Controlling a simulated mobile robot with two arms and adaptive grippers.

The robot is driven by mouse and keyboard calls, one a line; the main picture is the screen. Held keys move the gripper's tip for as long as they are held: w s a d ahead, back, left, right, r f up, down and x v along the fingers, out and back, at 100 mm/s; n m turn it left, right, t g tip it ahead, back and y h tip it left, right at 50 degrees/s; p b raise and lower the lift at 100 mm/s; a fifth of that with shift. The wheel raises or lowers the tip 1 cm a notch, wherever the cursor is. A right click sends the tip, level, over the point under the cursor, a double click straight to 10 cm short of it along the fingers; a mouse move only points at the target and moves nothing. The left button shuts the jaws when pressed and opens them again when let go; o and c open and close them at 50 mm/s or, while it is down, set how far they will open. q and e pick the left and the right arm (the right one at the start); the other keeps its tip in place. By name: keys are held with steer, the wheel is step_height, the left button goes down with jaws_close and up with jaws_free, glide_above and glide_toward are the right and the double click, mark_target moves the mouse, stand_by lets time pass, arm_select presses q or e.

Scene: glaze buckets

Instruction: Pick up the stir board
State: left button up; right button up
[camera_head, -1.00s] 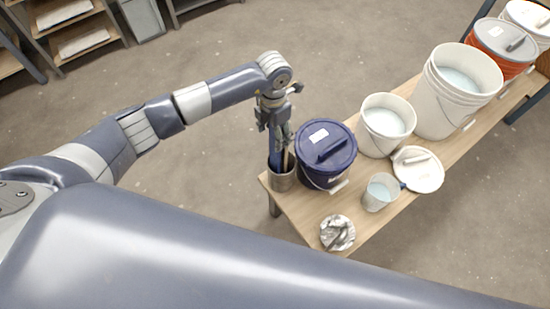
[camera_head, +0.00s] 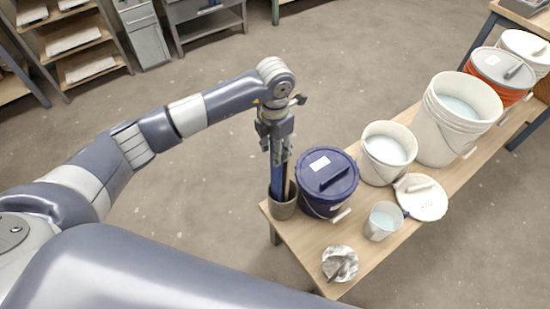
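My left gripper (camera_head: 277,150) points straight down over a grey-brown pot (camera_head: 284,208) at the near left corner of the wooden table. A long dark blue board (camera_head: 277,180), perhaps the stir board, stands upright in the pot, directly below and partly between the fingers. A thin wooden stick (camera_head: 291,189) stands beside it. The fingers sit at the board's top, but I cannot tell whether they grip it. The lower ends of both tools are hidden in the pot. My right gripper is not in view.
A lidded dark blue bucket (camera_head: 325,182) stands close right of the pot. Floor left of the table is clear.

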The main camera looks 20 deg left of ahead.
arm_select(q)
step_height(320, 180, up, 13)
steer(key=shift+f+b, duration=0.2)
steer(key=shift+b, duration=0.9)
steer(key=s+a+b, duration=0.4)
steer(key=s+a, duration=0.7)
steer(key=s, duration=0.3)
steer(key=shift+s+r, duration=0.15)
steer(key=shift+r, duration=0.25)
